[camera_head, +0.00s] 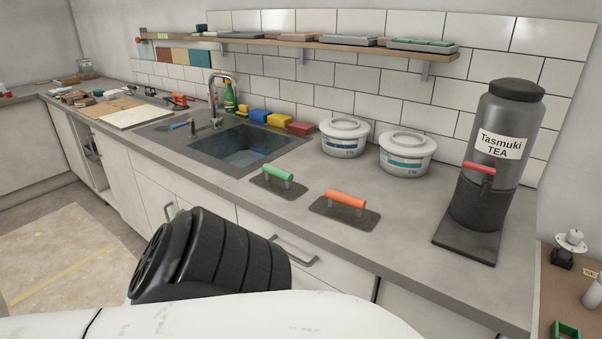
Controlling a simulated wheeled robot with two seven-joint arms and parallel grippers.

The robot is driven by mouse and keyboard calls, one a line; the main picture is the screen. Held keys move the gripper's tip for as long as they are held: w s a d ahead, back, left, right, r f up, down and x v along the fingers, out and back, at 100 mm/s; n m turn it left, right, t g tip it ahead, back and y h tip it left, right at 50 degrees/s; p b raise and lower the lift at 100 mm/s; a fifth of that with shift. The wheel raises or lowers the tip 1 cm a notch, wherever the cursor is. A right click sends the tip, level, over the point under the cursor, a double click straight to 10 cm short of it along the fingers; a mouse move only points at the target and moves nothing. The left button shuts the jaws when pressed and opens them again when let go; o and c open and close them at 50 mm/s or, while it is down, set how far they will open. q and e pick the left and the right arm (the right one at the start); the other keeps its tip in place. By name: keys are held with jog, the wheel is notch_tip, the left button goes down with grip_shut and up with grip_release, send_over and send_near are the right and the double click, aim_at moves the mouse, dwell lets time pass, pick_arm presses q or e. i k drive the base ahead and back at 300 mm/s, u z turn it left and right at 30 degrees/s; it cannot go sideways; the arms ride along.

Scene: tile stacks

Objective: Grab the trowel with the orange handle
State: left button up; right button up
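The trowel with the orange handle (346,200) lies on the grey countertop (400,235), right of the sink. Its flat dark plate is down and its orange handle is on top. A similar trowel with a green handle (279,170) lies to its left, apart from it. Both trowels are in plain view and nothing touches the orange-handled one. Neither of my grippers shows in the head view. A white and black part, apparently of my own arm, fills the bottom foreground in front of the counter.
Two white tubs (405,155) stand behind the trowels. A tall black and grey tea dispenser (487,150) stands to the right. The sink (248,150) is to the left, with sponges (278,118) behind it. Bare counter lies between the orange-handled trowel and the dispenser.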

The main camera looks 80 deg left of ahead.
aim_at(344, 208)
jog(key=u, duration=2.3)
